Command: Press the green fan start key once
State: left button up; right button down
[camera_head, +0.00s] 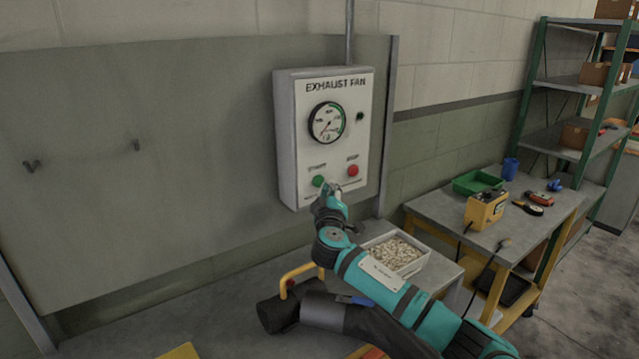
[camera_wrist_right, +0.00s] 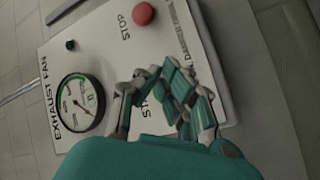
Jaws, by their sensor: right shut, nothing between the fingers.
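The green start key (camera_head: 318,181) is on the lower left of the white exhaust fan panel (camera_head: 302,95), under a start label. My right gripper (camera_head: 331,188) is shut and empty, with its tips at the panel's lower edge area, just right of and below the green key in the head view. Whether it touches the key I cannot tell. My left gripper is not in view.
A red stop button (camera_head: 352,170) sits right of the green key and also shows in the right wrist view (camera_wrist_right: 144,13). A gauge (camera_head: 327,122) and dark lamp (camera_head: 360,116) are above. A bin of small parts (camera_head: 396,254) stands on the bench below.

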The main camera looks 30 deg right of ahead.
dwell(0.8)
jog(key=shift+w+b, duration=0.4)
jog(key=shift+w, duration=0.05)
jog(key=shift+w+b, duration=0.35)
jog(key=shift+b, duration=0.05)
dwell(0.4)
jog(key=shift+s, duration=0.85)
jog(key=shift+p, duration=0.3)
jog(key=shift+s+d+p, duration=0.2)
jog(key=shift+s+p, duration=0.4)
jog(key=shift+s, duration=1.85)
